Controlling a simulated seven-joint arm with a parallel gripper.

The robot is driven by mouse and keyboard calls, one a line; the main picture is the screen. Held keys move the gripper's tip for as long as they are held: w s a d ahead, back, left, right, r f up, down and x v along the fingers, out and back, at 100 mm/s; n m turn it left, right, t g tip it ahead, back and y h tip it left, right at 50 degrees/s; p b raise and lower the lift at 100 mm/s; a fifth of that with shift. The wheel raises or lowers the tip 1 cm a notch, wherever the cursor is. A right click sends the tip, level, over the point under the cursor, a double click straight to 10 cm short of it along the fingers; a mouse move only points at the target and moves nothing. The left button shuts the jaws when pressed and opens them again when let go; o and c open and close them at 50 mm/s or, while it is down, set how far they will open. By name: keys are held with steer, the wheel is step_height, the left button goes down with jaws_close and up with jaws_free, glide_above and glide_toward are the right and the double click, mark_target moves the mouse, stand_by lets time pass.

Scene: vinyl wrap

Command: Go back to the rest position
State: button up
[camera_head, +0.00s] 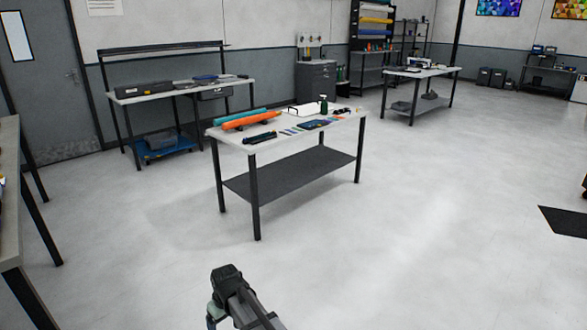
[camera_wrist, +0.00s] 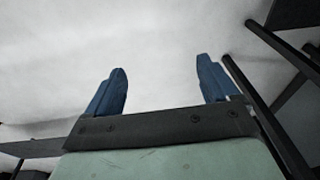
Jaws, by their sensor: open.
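My gripper (camera_wrist: 161,85) shows in the wrist view with its two blue fingers spread apart. It is open and nothing is between the fingers. Pale floor lies behind them. In the head view my arm reaches in from the bottom edge, over bare floor and in front of the middle table (camera_head: 290,132). The fingers cannot be made out in that view. The arm is apart from the table there.
The middle table bears an orange roll (camera_head: 246,121), a teal roll (camera_head: 239,116), a dark spray bottle (camera_head: 323,104) and small tools. A workbench edge (camera_head: 9,200) stands close at the left. Dark table legs (camera_wrist: 265,115) show at the right of the wrist view. Floor at the right is mostly clear.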

steer(key=s+d+f+m+h, duration=0.1)
steer(key=s+d+f+m, duration=0.15)
steer(key=d, duration=1.05)
steer(key=s+d+f+m, duration=0.1)
steer(key=d+f+m, duration=0.25)
steer(key=d, duration=1.05)
steer(key=s+d+f+m+h, duration=0.1)
steer(key=s+d+f+m, duration=0.15)
steer(key=d, duration=1.05)
steer(key=s+f+g, duration=0.3)
steer(key=s+f, duration=0.6)
steer(key=s, duration=0.5)
steer(key=s+f+g, duration=0.4)
steer(key=s+f, duration=0.6)
steer(key=s, duration=0.4)
steer(key=shift+a+f+m, duration=0.2)
steer(key=shift+m, duration=0.25)
steer(key=shift+o, duration=0.3)
steer(key=shift+s+f+g, duration=0.1)
steer(key=shift+s+g, duration=0.2)
steer(key=shift+o, duration=0.9)
steer(key=shift+s+f, duration=0.1)
steer(key=shift+s, duration=0.15)
